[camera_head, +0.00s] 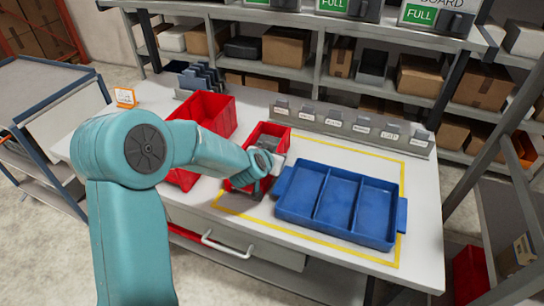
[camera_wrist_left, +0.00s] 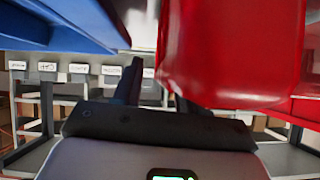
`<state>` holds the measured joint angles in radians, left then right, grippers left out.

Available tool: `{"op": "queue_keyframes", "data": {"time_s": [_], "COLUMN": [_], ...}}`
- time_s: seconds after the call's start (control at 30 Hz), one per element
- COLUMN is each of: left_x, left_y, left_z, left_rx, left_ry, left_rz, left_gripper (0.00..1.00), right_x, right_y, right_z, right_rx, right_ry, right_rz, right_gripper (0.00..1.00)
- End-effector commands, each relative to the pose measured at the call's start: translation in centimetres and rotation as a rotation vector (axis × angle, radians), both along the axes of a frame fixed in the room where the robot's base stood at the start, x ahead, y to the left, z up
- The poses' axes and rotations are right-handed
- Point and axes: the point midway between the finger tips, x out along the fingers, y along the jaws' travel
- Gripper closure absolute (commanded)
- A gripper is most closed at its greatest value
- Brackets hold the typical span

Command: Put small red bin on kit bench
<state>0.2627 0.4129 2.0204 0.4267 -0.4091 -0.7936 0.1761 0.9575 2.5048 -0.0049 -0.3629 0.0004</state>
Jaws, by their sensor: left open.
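The small red bin (camera_head: 277,131) stands on the white bench (camera_head: 422,225), between the larger red bin and the blue tray. My left gripper (camera_head: 263,172) is at this bin and hides part of it. In the left wrist view its two dark fingers (camera_wrist_left: 158,92) are apart. A large red wall (camera_wrist_left: 230,45) fills the upper right of that view, close to the fingers. I cannot tell whether they touch it. My right gripper is not in view.
A blue three-compartment tray (camera_head: 316,213) stands right of the small bin, inside a yellow outline (camera_head: 345,147). A larger red bin (camera_head: 212,108) is to the left. A row of labelled grey holders (camera_head: 350,128) lines the back. The bench's right edge strip is clear.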

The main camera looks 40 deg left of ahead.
Motion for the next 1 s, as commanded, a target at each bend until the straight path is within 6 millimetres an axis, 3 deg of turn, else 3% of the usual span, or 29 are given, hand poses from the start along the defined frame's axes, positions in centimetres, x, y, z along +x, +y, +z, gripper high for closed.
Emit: {"op": "queue_keyframes", "data": {"time_s": [0.6, 1.0], "left_x": [-8.9, -9.6], "left_y": [-2.3, -2.5], "left_z": [6.7, 6.9], "left_rx": [0.0, 0.0], "left_ry": [-0.002, 0.0], "left_rz": [0.0, 0.0], "left_gripper": [0.59, 0.59], "right_x": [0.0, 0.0], "right_y": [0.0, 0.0], "right_z": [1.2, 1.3], "right_rx": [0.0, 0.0], "right_ry": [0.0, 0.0], "right_rz": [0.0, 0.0], "right_gripper": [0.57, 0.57]}}
